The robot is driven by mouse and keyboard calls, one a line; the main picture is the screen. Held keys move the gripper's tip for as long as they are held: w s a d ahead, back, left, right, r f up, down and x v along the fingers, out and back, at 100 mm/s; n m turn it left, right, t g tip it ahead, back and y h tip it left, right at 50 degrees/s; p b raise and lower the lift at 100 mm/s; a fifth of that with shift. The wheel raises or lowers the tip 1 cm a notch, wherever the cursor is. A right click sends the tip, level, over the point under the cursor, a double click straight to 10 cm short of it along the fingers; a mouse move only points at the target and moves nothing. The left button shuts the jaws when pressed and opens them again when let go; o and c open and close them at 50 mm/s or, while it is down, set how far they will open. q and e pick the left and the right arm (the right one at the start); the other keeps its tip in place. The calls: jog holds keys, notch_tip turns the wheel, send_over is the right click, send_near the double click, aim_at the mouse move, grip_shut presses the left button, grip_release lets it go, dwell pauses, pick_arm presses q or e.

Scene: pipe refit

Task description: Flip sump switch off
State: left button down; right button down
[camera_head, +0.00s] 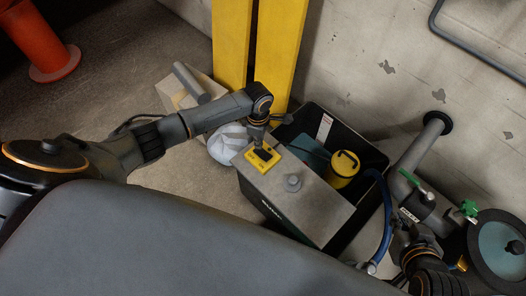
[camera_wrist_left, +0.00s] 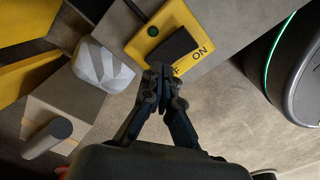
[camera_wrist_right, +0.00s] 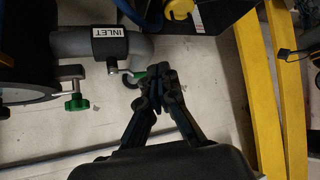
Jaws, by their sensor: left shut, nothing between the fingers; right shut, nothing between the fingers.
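The sump switch is a yellow box with a black rocker (camera_head: 263,154) on the grey lid in the head view. In the left wrist view, the yellow switch box (camera_wrist_left: 140,42) has a green round spot, the black rocker (camera_wrist_left: 172,48) and the words ON and OFF, the latter partly covered by my fingertips. My left gripper (camera_wrist_left: 160,72) is shut and empty, its tips at the rocker's OFF end; I cannot tell if they touch. Which way the rocker tilts is unclear. My right gripper (camera_wrist_right: 158,75) is shut and empty, in front of the inlet pipe area.
The grey lid (camera_head: 318,205) lies across a black tank (camera_head: 372,158) holding a yellow pump (camera_head: 344,168). A grey pipe labelled INLET (camera_wrist_right: 75,43) and a green handle (camera_wrist_right: 77,104) are near my right gripper. Yellow posts (camera_head: 232,40) stand behind the switch.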

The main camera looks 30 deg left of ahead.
aim_at(259, 150)
pick_arm(q)
jog(key=shift+r+p, duration=0.6)
jog(key=shift+p, duration=0.1)
jog(key=shift+r+p, duration=0.5)
jog(key=shift+p, duration=0.15)
pick_arm(e)
jog(key=shift+s+d+f+g+h, duration=0.7)
jog(key=shift+s+d+f+g, duration=0.7)
jog(key=shift+s+g, duration=2.3)
pick_arm(q)
jog(key=shift+r+p, duration=0.65)
jog(key=shift+p, duration=0.25)
jog(key=shift+r+p, duration=0.45)
jog(key=shift+p, duration=0.2)
pick_arm(e)
notch_tip(259, 150, down, 6)
jog(key=t, duration=0.1)
jog(key=shift+s+t, duration=0.2)
jog(key=shift+t, duration=0.2)
jog(key=shift+a, duration=0.1)
